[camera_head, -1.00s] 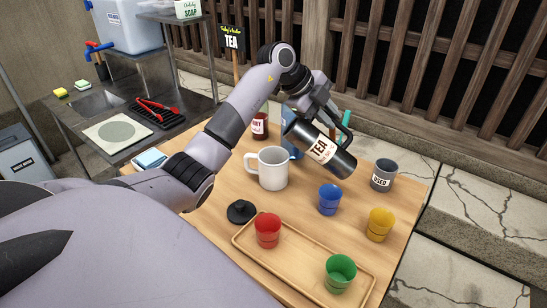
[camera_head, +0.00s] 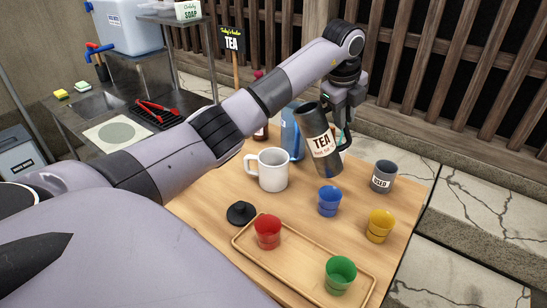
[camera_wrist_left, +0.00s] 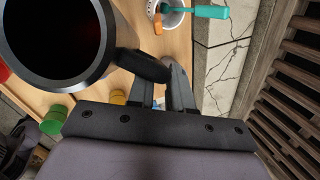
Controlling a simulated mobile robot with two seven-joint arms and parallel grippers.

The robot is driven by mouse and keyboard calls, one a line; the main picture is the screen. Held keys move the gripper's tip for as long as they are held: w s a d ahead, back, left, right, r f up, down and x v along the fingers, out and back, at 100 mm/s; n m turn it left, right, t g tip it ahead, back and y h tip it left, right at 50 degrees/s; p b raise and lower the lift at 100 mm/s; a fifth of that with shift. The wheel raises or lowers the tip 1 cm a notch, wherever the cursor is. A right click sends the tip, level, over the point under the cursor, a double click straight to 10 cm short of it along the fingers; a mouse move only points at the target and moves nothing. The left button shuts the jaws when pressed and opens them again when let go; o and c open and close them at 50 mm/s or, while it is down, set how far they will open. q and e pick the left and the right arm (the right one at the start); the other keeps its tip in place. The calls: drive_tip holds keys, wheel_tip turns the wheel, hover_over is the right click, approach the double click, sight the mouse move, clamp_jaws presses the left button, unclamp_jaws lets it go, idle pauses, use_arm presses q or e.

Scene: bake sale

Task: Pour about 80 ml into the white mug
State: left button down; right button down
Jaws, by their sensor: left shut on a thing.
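The white mug (camera_head: 272,172) stands upright on the wooden table, its handle to the left. Its contents cannot be made out. A dark grey jug labelled TEA (camera_head: 318,142) is just right of the mug, apart from it and leaning slightly. I cannot tell whether its base touches the table. My left gripper (camera_head: 346,137) is shut on the jug's black handle, on its right side. In the left wrist view, the jug (camera_wrist_left: 60,40) shows its open round mouth with dark reddish liquid inside, and the black handle (camera_wrist_left: 145,65) is between the fingers. My right gripper is not in view.
A black lid (camera_head: 241,213), a blue cup (camera_head: 329,201), a yellow cup (camera_head: 379,226) and a grey USED cup (camera_head: 383,177) stand on the table. Red (camera_head: 267,231) and green (camera_head: 340,274) cups are at the wooden tray (camera_head: 300,262). A blue container (camera_head: 290,135) stands behind the mug.

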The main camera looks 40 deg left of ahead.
sight(351, 140)
use_arm(q)
drive_tip(key=shift+w+d+g+y, duration=0.2)
drive_tip(key=shift+d+g+y, duration=0.15)
drive_tip(key=shift+y, duration=0.15)
drive_tip(key=shift+m+g+y, duration=0.3)
drive_tip(key=shift+g+y, duration=0.15)
drive_tip(key=shift+y, duration=0.35)
drive_tip(key=f, duration=0.3)
drive_tip(key=d+f+b, duration=0.1)
drive_tip(key=f, duration=0.1)
drive_tip(key=shift+w+f, duration=0.3)
drive_tip(key=shift+f, duration=0.05)
drive_tip(key=shift+w+d+f+y, duration=0.1)
drive_tip(key=shift+f+y, duration=0.2)
drive_tip(key=shift+f, duration=0.05)
drive_tip(key=shift+w+f+g+y+b, duration=0.1)
drive_tip(key=shift+f+g+y+b, duration=0.35)
drive_tip(key=shift+b, duration=0.35)
